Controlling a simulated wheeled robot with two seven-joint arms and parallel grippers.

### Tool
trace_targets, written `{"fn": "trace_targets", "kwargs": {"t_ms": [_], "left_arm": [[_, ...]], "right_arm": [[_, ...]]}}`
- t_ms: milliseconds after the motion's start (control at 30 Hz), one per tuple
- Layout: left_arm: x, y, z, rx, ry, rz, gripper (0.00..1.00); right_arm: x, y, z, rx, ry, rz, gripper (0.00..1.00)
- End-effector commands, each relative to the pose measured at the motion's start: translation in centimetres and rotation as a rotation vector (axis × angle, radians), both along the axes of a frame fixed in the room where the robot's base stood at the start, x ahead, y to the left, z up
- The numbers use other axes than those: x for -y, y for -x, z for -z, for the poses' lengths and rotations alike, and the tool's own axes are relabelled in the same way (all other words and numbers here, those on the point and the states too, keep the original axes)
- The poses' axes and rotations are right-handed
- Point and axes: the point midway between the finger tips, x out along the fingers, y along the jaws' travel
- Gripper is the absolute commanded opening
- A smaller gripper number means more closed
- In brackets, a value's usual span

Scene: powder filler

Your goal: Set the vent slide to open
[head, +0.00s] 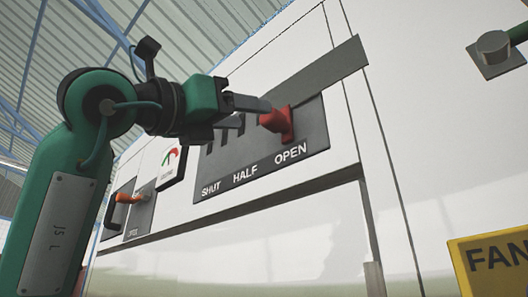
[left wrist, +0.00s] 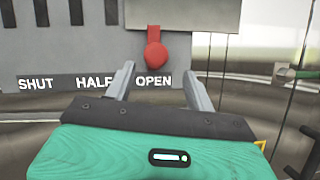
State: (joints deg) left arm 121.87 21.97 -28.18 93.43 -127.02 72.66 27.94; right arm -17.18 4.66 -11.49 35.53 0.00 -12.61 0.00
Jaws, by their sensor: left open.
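The vent slide's red knob (head: 277,121) stands at the right end of its dark panel (head: 262,168), above the word OPEN. The words SHUT and HALF are to its left. In the left wrist view the red knob (left wrist: 156,55) also lines up with OPEN. My left gripper (head: 256,112) is open and empty, with its fingers pointing at the knob. In the left wrist view my left gripper's fingertips (left wrist: 159,68) are spread to the left and right of the knob, with a gap on both sides. Whether the tips reach past its face is unclear. My right gripper is not seen.
A grey fitting (head: 493,44) sticks out at upper right, and a yellow FAN sign (head: 492,262) is at lower right. A grey strip (head: 318,76) runs above the knob.

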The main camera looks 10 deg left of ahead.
Motion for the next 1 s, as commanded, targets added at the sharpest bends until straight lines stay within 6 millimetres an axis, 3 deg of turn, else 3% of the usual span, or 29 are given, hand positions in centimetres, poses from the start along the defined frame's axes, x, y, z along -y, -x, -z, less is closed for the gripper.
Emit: {"fn": "trace_targets", "kwargs": {"t_ms": [100,333,1000], "left_arm": [[-1.5,2.0,1.4,0.003,0.001,-0.001,0.55],[-3.0,4.2,2.3,0.001,-0.001,0.001,0.55],[-3.3,4.6,2.3,-0.001,-0.001,0.001,0.55]], "right_arm": [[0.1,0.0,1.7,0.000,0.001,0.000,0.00],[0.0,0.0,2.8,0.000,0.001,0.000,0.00],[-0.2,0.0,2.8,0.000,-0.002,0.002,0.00]]}}
